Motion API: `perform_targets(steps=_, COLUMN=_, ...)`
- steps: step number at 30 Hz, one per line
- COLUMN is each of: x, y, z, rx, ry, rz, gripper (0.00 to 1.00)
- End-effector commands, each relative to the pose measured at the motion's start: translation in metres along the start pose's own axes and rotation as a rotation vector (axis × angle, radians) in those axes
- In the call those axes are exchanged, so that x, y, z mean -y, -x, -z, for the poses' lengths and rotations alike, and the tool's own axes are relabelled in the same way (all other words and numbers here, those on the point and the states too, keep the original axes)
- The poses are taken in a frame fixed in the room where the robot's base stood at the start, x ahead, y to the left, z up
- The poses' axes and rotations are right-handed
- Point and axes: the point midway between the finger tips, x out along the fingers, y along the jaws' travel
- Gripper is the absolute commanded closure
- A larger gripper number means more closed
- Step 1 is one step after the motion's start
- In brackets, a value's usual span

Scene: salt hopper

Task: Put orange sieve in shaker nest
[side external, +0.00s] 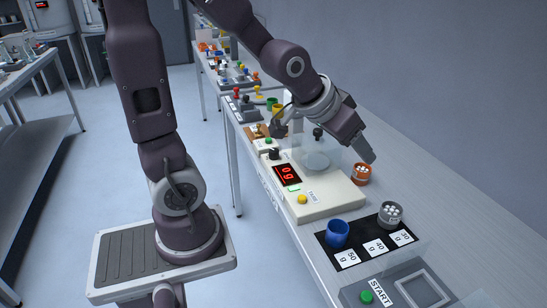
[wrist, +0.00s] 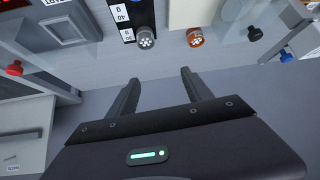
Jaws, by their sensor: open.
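The orange sieve (side external: 361,174), a small round cup with white-dotted holes on top, stands upright on the table beside the scale. It also shows in the wrist view (wrist: 195,37), beyond my fingertips and right of centre. My gripper (side external: 368,154) is close above the orange sieve in the side view. In the wrist view my gripper (wrist: 158,78) has its fingers spread with nothing between them. A grey unit with a square recess (side external: 424,288) and a green START button, apparently the shaker nest, is at the near end; its recess looks empty. It is upper left in the wrist view (wrist: 68,30).
A grey sieve (side external: 390,212) and a blue cup (side external: 337,234) stand on a black mat (side external: 322,240) with weight labels. The scale (side external: 318,196) with a red display and clear shield stands beside them. Bare table lies along the wall side.

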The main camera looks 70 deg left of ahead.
Motion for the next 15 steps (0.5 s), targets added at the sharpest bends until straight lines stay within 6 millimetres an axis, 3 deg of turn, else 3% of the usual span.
perform_targets(steps=1, x=-0.010, y=0.038, z=-0.011, rx=0.021, ry=-0.025, rz=-0.021, gripper=0.41)
perform_targets(steps=3, x=-0.019, y=0.082, z=-0.042, rx=0.087, ry=-0.055, rz=-0.047, gripper=0.41)
perform_targets(steps=6, x=-0.023, y=0.128, z=-0.082, rx=0.160, ry=-0.087, rz=-0.071, gripper=0.41)
perform_targets(steps=8, x=-0.023, y=0.144, z=-0.100, rx=0.190, ry=-0.100, rz=-0.079, gripper=0.41)
perform_targets(steps=10, x=-0.022, y=0.154, z=-0.113, rx=0.215, ry=-0.108, rz=-0.084, gripper=0.32)
perform_targets(steps=12, x=-0.022, y=0.158, z=-0.118, rx=0.225, ry=-0.111, rz=-0.086, gripper=0.24)
perform_targets(steps=15, x=-0.021, y=0.158, z=-0.119, rx=0.228, ry=-0.111, rz=-0.085, gripper=0.24)
